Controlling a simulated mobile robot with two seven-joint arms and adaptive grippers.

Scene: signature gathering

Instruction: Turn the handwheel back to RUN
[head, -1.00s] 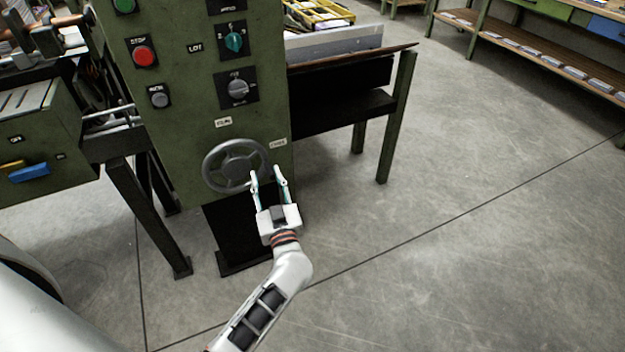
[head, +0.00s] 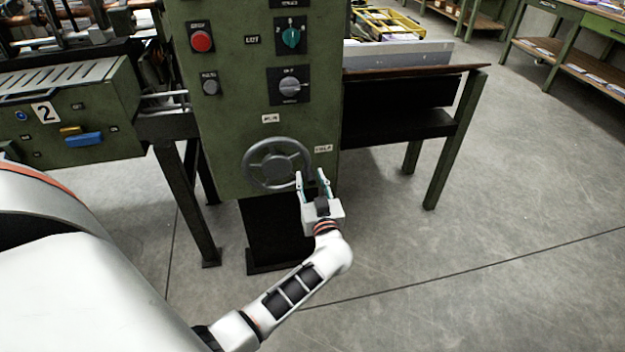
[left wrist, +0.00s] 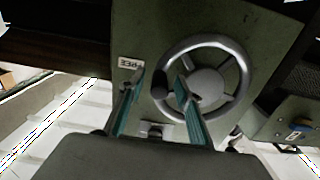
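The grey handwheel (head: 277,163) with spokes is on the lower front of the green machine cabinet. It also shows in the left wrist view (left wrist: 205,82). My left gripper (head: 312,176) is open at the wheel's lower right in the head view. In the left wrist view its two fingers (left wrist: 160,78) stand apart on either side of the wheel's near rim and a dark knob (left wrist: 161,88). I cannot tell whether they touch. One label (head: 270,118) sits above the wheel, seemingly RUN; another (head: 323,149), seemingly FREE, sits to its right. My right gripper is not in view.
Above the wheel are a red stop button (head: 202,41), a teal selector (head: 291,38) and a grey selector (head: 290,86). A dark shelf on green legs (head: 452,150) stands to the right. The floor (head: 480,270) at front right is clear.

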